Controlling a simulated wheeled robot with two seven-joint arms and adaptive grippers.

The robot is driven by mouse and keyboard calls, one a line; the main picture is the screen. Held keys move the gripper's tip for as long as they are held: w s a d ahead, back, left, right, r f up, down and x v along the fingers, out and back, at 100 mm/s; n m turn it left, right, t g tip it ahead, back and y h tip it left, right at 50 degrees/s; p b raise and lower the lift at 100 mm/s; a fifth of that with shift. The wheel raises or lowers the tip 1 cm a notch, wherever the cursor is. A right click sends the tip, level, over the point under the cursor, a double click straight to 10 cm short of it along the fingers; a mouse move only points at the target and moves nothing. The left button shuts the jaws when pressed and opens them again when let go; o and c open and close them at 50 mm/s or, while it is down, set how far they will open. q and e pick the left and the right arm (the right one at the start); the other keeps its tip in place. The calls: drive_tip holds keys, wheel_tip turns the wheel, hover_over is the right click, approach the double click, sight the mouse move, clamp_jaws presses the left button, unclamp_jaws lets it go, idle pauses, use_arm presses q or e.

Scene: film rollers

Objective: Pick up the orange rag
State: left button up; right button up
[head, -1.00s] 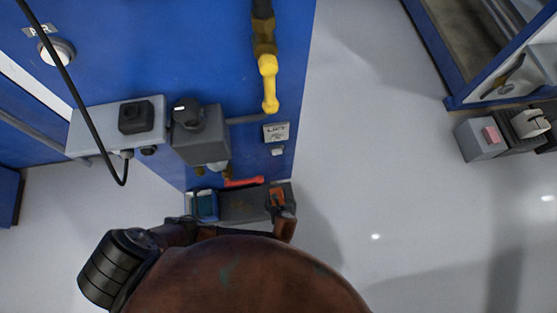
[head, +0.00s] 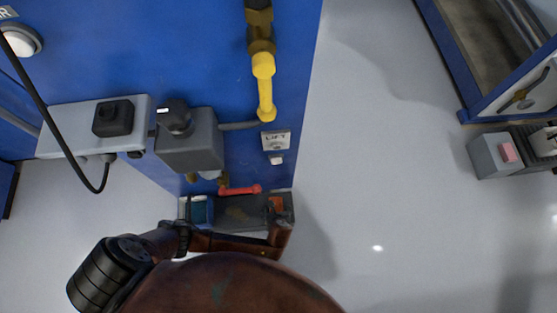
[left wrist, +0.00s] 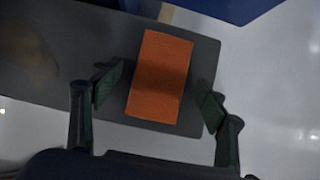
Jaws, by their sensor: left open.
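The orange rag (left wrist: 160,76) lies flat on a dark grey surface (left wrist: 60,55) in the left wrist view. It also shows as a small orange patch (head: 276,203) at the right end of the grey surface (head: 240,212) in the head view. My left gripper (left wrist: 158,97) is open, with one finger on each side of the rag and a gap on both sides. The rag is not gripped. In the head view my left gripper (head: 279,222) is at the rag, its fingers hard to make out. My right gripper is in neither view.
A blue panel (head: 150,50) rises behind the grey surface. It carries a yellow handle (head: 264,88), a grey box with a black knob (head: 188,150) and a red lever (head: 240,190). A teal item (head: 200,212) is at the surface's left end.

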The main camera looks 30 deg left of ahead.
use_arm(q)
drive_tip(key=shift+w, duration=0.1)
drive_tip(key=shift+c, duration=0.2)
drive_tip(key=c, duration=1.1)
